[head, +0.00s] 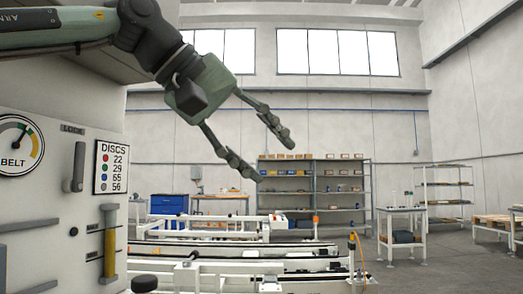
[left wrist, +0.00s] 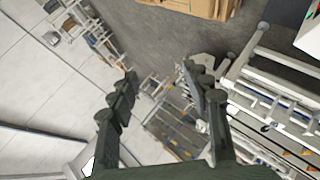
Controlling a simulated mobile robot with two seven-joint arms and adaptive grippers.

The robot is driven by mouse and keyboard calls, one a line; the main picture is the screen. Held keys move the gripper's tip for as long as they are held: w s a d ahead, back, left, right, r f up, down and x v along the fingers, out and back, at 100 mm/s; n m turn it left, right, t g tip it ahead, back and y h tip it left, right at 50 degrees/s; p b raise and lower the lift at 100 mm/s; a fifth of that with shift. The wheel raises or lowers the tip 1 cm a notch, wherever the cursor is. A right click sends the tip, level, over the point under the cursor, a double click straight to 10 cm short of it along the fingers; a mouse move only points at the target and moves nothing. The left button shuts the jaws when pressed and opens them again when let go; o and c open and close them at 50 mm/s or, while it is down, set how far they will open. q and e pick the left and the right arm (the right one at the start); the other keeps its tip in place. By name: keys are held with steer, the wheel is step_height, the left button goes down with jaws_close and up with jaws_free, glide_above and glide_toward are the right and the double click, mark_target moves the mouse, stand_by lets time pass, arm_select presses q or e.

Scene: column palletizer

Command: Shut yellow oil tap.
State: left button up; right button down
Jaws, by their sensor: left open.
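My left gripper (head: 271,160) is open and empty, high in the middle of the head view, with its fingers pointing down and right. Its spread fingers also show in the left wrist view (left wrist: 160,75), with nothing between them. A yellow upright tube (head: 110,250) with grey fittings is on the pale machine panel at the lower left of the head view. A small grey piece (head: 94,227) sits just left of it. I cannot tell which part is the oil tap or how it is turned. The gripper is well right of and above the tube, touching nothing. My right gripper is not in view.
The panel (head: 40,220) carries a BELT gauge (head: 17,145), a grey LOCK lever (head: 78,167) and a DISCS sign (head: 113,167). White conveyor frames (head: 210,247) lie low in the middle. Shelving (head: 313,190) stands far back. Open floor shows at right.

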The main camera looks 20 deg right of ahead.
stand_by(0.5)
arm_select(q)
steer(key=w+a+f+m+y, duration=0.3)
steer(key=w+a+f+m, duration=0.2)
steer(key=f+m, duration=0.3)
steer(key=w+a+f+m+t+y+b, duration=0.1)
steer(key=w+a+f+m+y, duration=0.3)
steer(key=w+f+m, duration=0.4)
steer(key=w+a+f+m+t+y, duration=0.1)
steer(key=w+a+f+m+y, duration=0.3)
steer(key=m, duration=1.1)
steer(key=shift+w+a+f+b, duration=0.1)
steer(key=shift+w+a+f, duration=0.4)
steer(key=shift+f, duration=0.35)
steer(key=shift+w+a+f+b, duration=0.1)
steer(key=shift+w+a+f, duration=0.4)
steer(key=shift+f, duration=0.35)
steer(key=shift+w+a+f+b, duration=0.1)
steer(key=shift+w+a+f, duration=0.4)
steer(key=shift+f, duration=0.35)
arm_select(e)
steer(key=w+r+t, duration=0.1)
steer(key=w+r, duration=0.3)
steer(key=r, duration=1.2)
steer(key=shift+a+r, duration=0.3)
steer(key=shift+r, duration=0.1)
arm_select(q)
steer(key=shift+c, duration=0.4)
